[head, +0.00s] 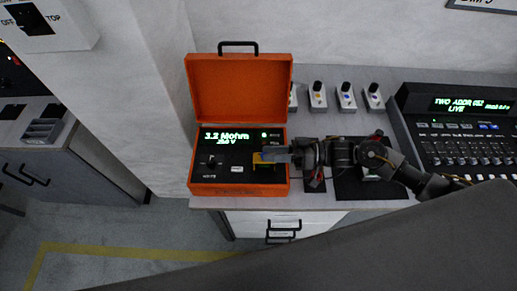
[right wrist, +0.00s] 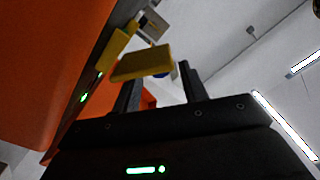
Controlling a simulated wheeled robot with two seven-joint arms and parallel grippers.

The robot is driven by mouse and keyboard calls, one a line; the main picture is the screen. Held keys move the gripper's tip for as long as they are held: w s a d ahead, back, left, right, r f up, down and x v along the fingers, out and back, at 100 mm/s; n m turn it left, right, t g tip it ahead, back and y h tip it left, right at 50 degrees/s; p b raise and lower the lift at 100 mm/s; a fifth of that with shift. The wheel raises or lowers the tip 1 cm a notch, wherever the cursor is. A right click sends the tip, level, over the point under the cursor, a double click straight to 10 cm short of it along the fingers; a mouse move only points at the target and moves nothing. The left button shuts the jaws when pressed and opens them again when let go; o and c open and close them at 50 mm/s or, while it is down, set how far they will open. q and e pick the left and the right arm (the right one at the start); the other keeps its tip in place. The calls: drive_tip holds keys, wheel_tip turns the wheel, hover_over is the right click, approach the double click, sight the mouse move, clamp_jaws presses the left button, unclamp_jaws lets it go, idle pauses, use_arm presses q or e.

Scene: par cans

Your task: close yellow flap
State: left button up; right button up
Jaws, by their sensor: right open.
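The orange tester case (head: 238,189) stands on the bench with its lid (head: 238,88) up and a lit display. The small yellow flap (head: 262,158) is at the right side of its black panel, partly hidden by my right gripper (head: 277,154). In the right wrist view, the yellow flap (right wrist: 142,62) stands out from the panel beside another yellow piece (right wrist: 115,48). My right gripper (right wrist: 160,84) is open, its two fingers apart just at the flap. I cannot tell whether they touch it. My left gripper is not in view.
Several small switch boxes (head: 346,98) stand behind my right arm. A black mixing desk (head: 460,125) is at the right. Black mats (head: 350,188) lie on the bench under my arm. A pillar (head: 150,90) rises left of the case.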

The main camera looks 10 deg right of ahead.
sight(259, 157)
drive_tip(key=shift+p+x, duration=0.4)
drive_tip(key=shift+x, duration=1.65)
drive_tip(key=shift+s, duration=0.1)
clamp_jaws()
